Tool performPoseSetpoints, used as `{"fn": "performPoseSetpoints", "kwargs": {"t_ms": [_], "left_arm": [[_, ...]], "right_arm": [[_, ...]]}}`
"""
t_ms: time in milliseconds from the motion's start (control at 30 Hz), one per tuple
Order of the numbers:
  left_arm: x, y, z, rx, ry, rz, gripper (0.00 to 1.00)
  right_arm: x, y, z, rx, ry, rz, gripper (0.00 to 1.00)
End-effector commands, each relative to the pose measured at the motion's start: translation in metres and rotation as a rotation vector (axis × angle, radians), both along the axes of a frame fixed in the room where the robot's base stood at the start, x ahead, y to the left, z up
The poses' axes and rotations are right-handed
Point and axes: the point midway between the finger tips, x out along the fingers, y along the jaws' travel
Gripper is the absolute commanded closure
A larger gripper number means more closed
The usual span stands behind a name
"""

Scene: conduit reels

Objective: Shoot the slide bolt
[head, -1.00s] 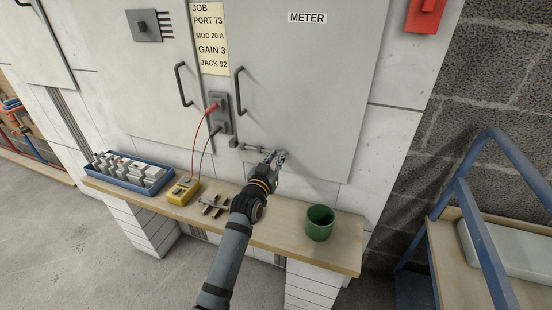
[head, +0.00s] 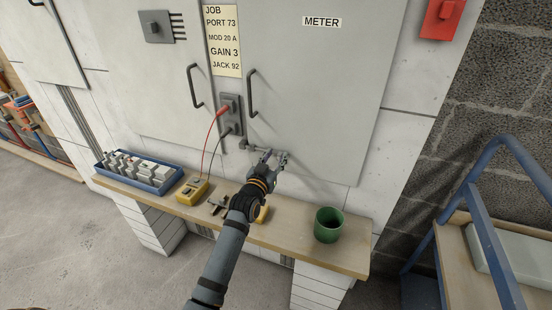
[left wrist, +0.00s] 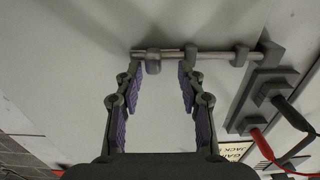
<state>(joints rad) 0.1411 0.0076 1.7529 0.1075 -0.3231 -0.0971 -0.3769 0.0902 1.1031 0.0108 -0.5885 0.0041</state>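The slide bolt (left wrist: 215,55) is a thin metal rod in grey brackets low on the grey cabinet doors. In the left wrist view its knob (left wrist: 153,62) is near the rod's left end, and a grey block (left wrist: 270,53) is at its right end. I cannot tell how deep the rod sits in that block. In the head view the bolt (head: 249,147) is partly hidden by my left gripper (head: 274,156). The left gripper (left wrist: 160,76) is open, its purple-padded fingers apart just short of the rod, the knob roughly between the fingertips. My right gripper is out of view.
A socket plate (head: 231,115) with red and black leads is beside the bolt. Door handles (head: 251,93) stick out above. The wooden shelf (head: 300,250) below holds a yellow meter (head: 192,191), a blue tray (head: 173,181) and a green cup (head: 328,225). A blue frame (head: 480,220) stands right.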

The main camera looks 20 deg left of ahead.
Motion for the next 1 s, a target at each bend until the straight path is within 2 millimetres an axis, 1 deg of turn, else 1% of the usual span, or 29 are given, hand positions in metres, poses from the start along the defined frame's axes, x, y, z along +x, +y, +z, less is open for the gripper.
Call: {"fn": "performPoseSetpoints", "kwargs": {"t_ms": [167,267,367,600,700,833,1000], "left_arm": [[0.0,0.0,0.0,-0.002,0.001,0.0,0.6],[-0.004,0.0,-0.001,-0.002,0.002,0.0,0.6],[-0.018,0.0,-0.002,-0.002,0.003,0.0,0.6],[-0.077,0.002,-0.002,-0.001,0.004,0.0,0.6],[-0.097,0.003,-0.002,0.0,0.004,0.0,0.6],[-0.114,0.004,-0.001,0.0,0.002,0.001,0.6],[-0.121,0.004,0.0,-0.001,0.0,0.001,0.6]], "right_arm": [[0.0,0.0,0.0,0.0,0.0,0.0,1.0],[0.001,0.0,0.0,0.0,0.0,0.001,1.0],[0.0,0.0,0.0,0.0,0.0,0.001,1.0],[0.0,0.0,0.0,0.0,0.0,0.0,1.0],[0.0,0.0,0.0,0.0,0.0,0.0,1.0],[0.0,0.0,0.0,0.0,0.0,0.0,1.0],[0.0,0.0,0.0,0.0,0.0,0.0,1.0]]}}
